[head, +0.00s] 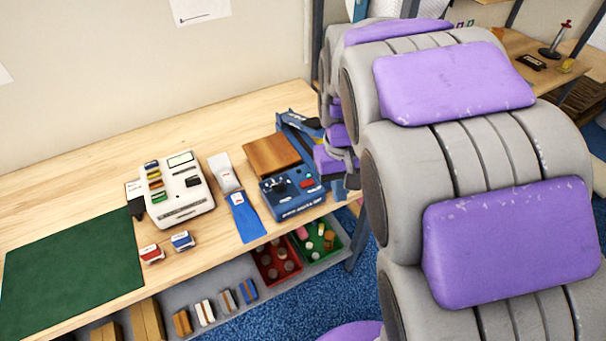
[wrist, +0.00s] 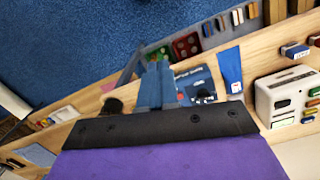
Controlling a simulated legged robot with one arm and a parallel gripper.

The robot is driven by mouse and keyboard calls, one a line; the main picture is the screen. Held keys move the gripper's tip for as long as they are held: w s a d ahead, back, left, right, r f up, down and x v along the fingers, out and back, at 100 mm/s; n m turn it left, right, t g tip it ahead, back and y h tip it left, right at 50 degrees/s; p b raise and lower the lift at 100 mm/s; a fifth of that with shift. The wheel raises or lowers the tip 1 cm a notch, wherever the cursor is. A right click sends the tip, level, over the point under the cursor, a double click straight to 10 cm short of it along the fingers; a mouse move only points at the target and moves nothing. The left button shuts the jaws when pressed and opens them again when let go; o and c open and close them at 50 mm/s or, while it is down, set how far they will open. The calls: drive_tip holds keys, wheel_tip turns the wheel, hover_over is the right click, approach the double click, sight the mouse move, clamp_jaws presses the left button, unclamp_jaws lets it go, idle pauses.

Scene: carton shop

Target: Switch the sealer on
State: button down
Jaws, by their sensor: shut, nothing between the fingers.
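The sealer, as far as I can tell, is the blue box (head: 292,192) near the right end of the wooden bench. Its top has a black knob, a red part (head: 307,183) and small dark controls; its switch position is too small to read. A brown wooden block (head: 271,156) is directly behind it. In the wrist view the blue box (wrist: 196,82) lies just right of my gripper (wrist: 157,68), partly hidden. My gripper's blue fingers are together and empty. In the head view my arm hides part of the area right of the box; contact cannot be told.
A white machine (head: 180,192) with coloured keys, a blue strip (head: 246,217) and a green mat (head: 70,262) lie to the left. Red and blue small blocks (head: 152,254) sit at the front edge. Below are red (head: 262,276) and green bins (head: 341,243). Bare bench lies behind.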

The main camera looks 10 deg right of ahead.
drive_tip(key=w+f+n, duration=0.1)
drive_tip(key=w+f, duration=0.1)
drive_tip(key=w, duration=1)
drive_tip(key=n+t, duration=0.1)
drive_tip(key=n, duration=0.1)
hover_over(304, 184)
wheel_tip(304, 184, down, 4)
drive_tip(key=shift+f, duration=0.1)
wheel_tip(304, 184, down, 14)
drive_tip(key=b, duration=0.3)
